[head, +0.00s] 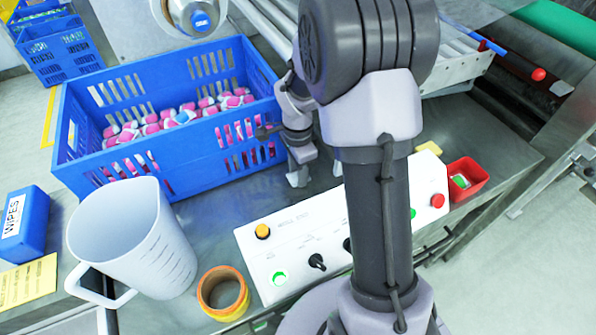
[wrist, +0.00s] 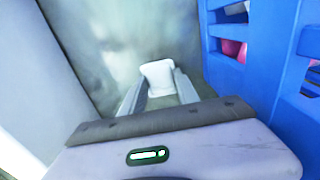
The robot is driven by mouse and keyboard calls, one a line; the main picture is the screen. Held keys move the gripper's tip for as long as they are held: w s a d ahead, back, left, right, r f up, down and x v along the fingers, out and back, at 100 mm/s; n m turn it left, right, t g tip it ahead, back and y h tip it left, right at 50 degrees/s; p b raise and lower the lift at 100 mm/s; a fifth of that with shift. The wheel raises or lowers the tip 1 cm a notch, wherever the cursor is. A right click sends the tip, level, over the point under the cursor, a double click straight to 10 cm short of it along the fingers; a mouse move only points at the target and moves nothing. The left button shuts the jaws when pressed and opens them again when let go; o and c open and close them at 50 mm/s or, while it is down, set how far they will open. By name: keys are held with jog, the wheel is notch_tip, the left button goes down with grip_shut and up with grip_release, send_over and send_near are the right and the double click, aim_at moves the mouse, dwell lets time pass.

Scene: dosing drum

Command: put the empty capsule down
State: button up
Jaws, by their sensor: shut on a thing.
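My gripper (head: 298,178) points down just right of the blue crate's near right corner, over the metal worktop. In the wrist view its two fingers (wrist: 158,90) are shut on a small white piece, the empty capsule (wrist: 158,76). The capsule shows between the fingertips with the grey worktop behind it. I cannot tell whether it touches the worktop. In the head view the capsule is not clearly visible.
A white control panel (head: 290,248) with buttons lies in front of my gripper. A red bin (head: 467,180) with a green-and-white item stands at the right. A white jug (head: 133,235), an orange tape roll (head: 223,293) and a blue wipes box (head: 25,224) are at the left.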

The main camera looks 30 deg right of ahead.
jog(key=o, duration=0.7)
